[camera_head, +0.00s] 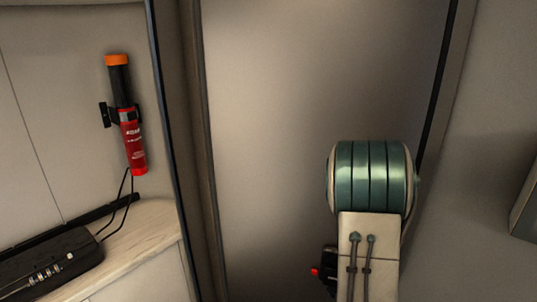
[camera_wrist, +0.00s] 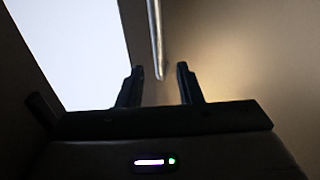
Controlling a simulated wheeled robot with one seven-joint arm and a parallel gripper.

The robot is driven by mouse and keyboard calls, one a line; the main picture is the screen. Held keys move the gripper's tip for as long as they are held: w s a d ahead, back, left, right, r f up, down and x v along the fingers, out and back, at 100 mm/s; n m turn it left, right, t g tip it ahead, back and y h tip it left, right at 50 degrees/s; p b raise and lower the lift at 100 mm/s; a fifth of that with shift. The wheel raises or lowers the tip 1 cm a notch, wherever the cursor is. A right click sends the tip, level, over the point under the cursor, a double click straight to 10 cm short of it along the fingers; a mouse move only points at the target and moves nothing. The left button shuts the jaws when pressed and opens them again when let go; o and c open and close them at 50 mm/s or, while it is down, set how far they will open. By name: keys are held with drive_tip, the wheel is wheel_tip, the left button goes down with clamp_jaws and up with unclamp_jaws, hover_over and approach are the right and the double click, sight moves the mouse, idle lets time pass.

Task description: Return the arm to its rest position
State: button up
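My arm (camera_head: 370,178) shows in the head view at the lower right, a green ribbed joint above a beige link with cables. It stands in front of a plain door-like panel. My gripper (camera_wrist: 158,85) shows in the wrist view with its two dark fingers apart and nothing between them. A thin pale edge runs behind the gap between the fingers, and I cannot tell how far off it is. My gripper's fingers do not show in the head view.
A red and black cylinder with an orange cap (camera_head: 125,115) hangs on the left wall. Below it, a black box with switches (camera_head: 48,265) sits on a wooden counter (camera_head: 150,233). Dark frame edges border the panel (camera_head: 270,120). A bright white area (camera_wrist: 65,50) fills the wrist view's upper left.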

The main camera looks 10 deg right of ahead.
drive_tip(key=s+a+n+g+y, duration=0.15)
drive_tip(key=a+y, duration=0.35)
drive_tip(key=a, duration=0.6)
drive_tip(key=s+a+n+g+y, duration=0.1)
drive_tip(key=a+n+g+y, duration=0.3)
drive_tip(key=a, duration=0.7)
drive_tip(key=s+a+r+n+g+y, duration=0.1)
drive_tip(key=s+a+n+g+y, duration=0.1)
drive_tip(key=s+a, duration=0.4)
drive_tip(key=s+a+r+n+g+y, duration=0.1)
drive_tip(key=s+a, duration=0.4)
drive_tip(key=s, duration=0.8)
drive_tip(key=shift+s+a+n+g+y, duration=0.15)
drive_tip(key=shift+a+n+g+y, duration=0.25)
drive_tip(key=shift+g+y, duration=0.15)
drive_tip(key=shift+r, duration=0.1)
